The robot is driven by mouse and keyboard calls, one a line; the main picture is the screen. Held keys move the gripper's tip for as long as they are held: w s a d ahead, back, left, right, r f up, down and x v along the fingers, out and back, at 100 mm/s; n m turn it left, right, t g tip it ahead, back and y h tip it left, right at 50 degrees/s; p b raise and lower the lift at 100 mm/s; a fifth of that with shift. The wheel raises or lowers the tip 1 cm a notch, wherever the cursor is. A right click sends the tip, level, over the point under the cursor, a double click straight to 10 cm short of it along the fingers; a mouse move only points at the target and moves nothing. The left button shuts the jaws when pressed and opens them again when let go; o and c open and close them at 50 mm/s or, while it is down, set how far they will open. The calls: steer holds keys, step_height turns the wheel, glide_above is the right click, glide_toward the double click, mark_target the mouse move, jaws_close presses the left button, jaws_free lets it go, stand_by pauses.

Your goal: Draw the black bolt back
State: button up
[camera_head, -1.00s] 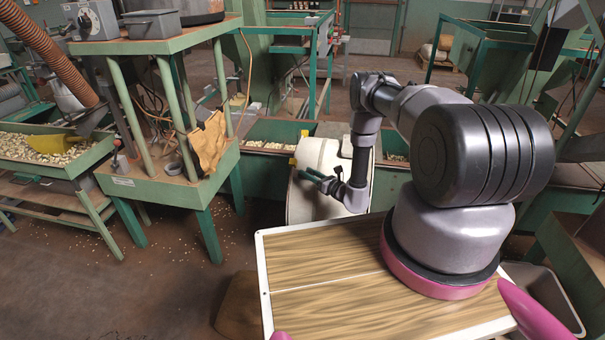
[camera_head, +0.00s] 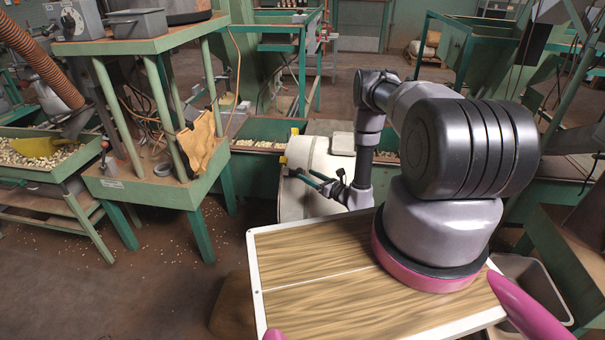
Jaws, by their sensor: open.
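I cannot make out the black bolt in the head view; it is too small to tell or hidden. My gripper (camera_head: 312,181) is at the end of my arm, its teal-tipped fingers open and pointing left. In the picture it lies across the front of a white rounded drum-like body (camera_head: 312,154). No object shows between the fingers. I cannot tell whether they touch the white body.
A green stand (camera_head: 160,185) with a grey box (camera_head: 137,23) on top stands left of the white body. A hopper of nuts with a yellow scoop (camera_head: 42,146) is at far left. Green troughs (camera_head: 262,128) run behind. Open floor lies at lower left.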

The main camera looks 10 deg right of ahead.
steer(key=v, duration=0.6)
steer(key=shift+s, duration=0.15)
steer(key=shift+d, duration=0.1)
steer(key=a+r+n+g+y, duration=0.2)
steer(key=a+r+n+g, duration=0.25)
steer(key=r, duration=0.75)
steer(key=s+a+r+n+g+y, duration=0.15)
steer(key=a+r+n+g, duration=0.35)
steer(key=r, duration=0.7)
steer(key=a+r+n+g+y, duration=0.15)
steer(key=r+n+g, duration=0.35)
steer(key=r, duration=0.7)
steer(key=s+d+r+n+t+h, duration=0.3)
steer(key=s+r+n+h, duration=0.3)
steer(key=s+r, duration=0.6)
steer(key=s+d+r+n+t+h, duration=0.3)
steer(key=s+r+n+h, duration=0.3)
steer(key=s+r, duration=0.6)
steer(key=shift+s+d+n+t+h, duration=0.35)
steer(key=shift+s+d+h, duration=0.15)
steer(key=shift+s+d, duration=0.55)
